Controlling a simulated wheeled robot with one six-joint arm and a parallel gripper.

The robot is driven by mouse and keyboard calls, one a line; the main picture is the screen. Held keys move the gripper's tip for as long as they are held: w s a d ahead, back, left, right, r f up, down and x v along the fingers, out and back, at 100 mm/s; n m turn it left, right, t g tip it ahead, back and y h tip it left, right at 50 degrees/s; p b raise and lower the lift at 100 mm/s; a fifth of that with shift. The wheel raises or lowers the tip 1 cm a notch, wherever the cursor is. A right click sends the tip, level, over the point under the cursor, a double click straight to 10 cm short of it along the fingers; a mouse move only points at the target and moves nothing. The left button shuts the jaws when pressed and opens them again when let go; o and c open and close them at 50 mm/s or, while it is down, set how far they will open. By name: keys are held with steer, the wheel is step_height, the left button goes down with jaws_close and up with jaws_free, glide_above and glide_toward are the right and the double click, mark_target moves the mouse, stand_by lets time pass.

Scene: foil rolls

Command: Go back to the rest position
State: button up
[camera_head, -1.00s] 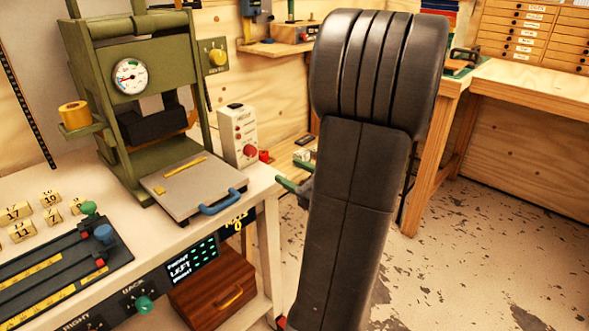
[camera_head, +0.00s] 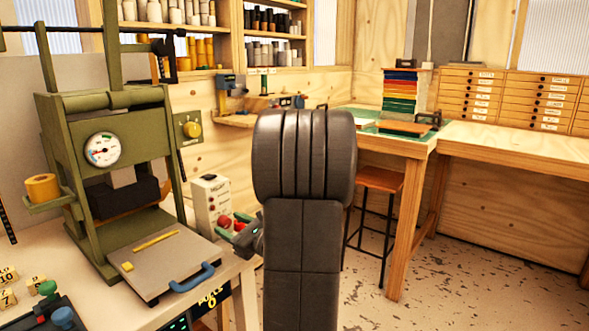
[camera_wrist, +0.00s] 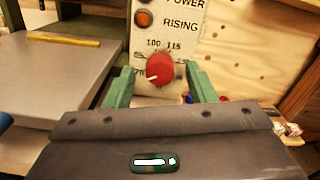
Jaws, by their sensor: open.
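My gripper (camera_head: 236,229) is open, at the right end of the press bench, mostly behind my dark arm in the head view. In the wrist view its two green fingers (camera_wrist: 162,88) stand apart with nothing held between them. The white control box (camera_head: 211,200) is behind the fingers. Its red knob (camera_wrist: 160,70) appears between the fingertips in the wrist view; I cannot tell the exact gap.
The green press (camera_head: 105,150) with its gauge stands at left. Its plate (camera_head: 165,262) has a blue handle. An orange stool (camera_head: 380,180) and wooden worktable (camera_head: 415,145) stand at right. The floor (camera_head: 480,270) there is clear.

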steer(key=shift+w+a, duration=0.25)
steer(key=shift+a, duration=0.1)
